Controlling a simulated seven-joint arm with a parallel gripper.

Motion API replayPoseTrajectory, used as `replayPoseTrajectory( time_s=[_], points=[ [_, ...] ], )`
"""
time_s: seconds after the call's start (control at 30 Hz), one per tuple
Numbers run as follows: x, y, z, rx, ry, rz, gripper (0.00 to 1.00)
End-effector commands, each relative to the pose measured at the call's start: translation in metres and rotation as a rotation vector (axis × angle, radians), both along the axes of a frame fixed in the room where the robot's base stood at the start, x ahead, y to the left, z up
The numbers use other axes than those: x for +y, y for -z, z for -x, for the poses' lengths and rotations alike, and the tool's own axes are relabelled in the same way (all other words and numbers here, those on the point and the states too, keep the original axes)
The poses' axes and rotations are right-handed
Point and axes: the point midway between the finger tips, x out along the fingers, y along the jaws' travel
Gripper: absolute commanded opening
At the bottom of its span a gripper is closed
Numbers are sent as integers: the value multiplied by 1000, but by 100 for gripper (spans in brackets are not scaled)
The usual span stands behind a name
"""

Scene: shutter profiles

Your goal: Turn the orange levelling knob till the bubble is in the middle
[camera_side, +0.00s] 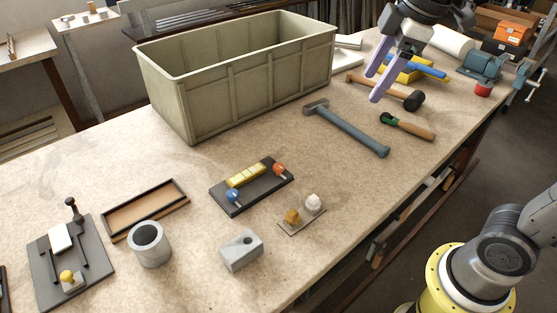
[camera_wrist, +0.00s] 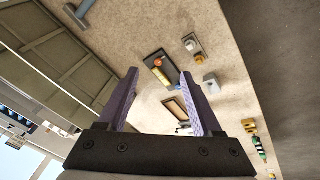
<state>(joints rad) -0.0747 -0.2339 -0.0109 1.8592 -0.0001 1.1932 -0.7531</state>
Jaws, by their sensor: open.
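The levelling device is a dark plate (camera_side: 236,203) on the bench, carrying a yellow vial block (camera_side: 246,175). The orange knob (camera_side: 278,169) is at its right end and a blue knob (camera_side: 233,195) at its left end. The bubble is too small to make out. My gripper (camera_side: 373,87) is open and empty, with purple fingers, raised over the far right of the bench, well away from the knob.
A large olive crate (camera_side: 230,85) stands behind the device. A small plate with two knobs (camera_side: 302,218), a grey block (camera_side: 241,252) and a grey cup (camera_side: 149,250) stand nearer.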

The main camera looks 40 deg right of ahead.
Motion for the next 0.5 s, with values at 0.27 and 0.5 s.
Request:
replayPoseTrajectory(
  time_s=[0.27, 0.5],
  points=[
    [34, 27, -99, 139, -240, 62, 67],
    [65, 84, -157, 248, -322, 77, 67]
  ],
)
